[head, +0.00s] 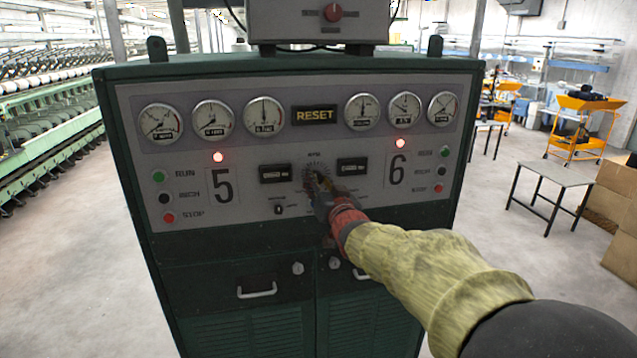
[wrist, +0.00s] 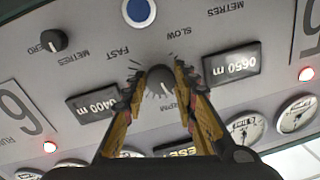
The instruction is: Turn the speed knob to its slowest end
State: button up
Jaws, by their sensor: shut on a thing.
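The speed knob (wrist: 160,80) is dark and round on the grey panel (head: 235,155), between two black counters. In the wrist view the panel appears upside down, with the words SLOW and FAST printed beside the knob. I cannot tell clearly which way its pointer faces. My gripper (head: 318,180) reaches the knob from the front right and mostly hides it in the head view. In the wrist view my gripper (wrist: 159,72) has one yellow and black finger on each side of the knob, shut on it.
Counters (head: 275,173) (head: 352,166) flank the knob. A row of gauges (head: 264,114) and a RESET sign (head: 315,115) sit above. A small switch (head: 278,209) lies below left. A blue button (wrist: 138,12) and a small black knob (wrist: 53,40) show in the wrist view.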

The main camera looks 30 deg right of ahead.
jog(key=shift+c, duration=0.9)
jog(key=shift+n+b, duration=0.4)
jog(key=shift+b, duration=0.1)
jog(key=n+b, duration=0.9)
jog(key=n, duration=0.2)
jog(key=n+g+h+b, duration=0.1)
jog(key=n+b, duration=0.8)
jog(key=n, duration=0.2)
jog(key=shift+a+h, duration=0.1)
jog(key=shift+h, duration=0.2)
jog(key=shift+n, duration=0.3)
jog(key=o, duration=1.1)
jog(key=shift+r, duration=0.1)
jog(key=shift+o, duration=0.2)
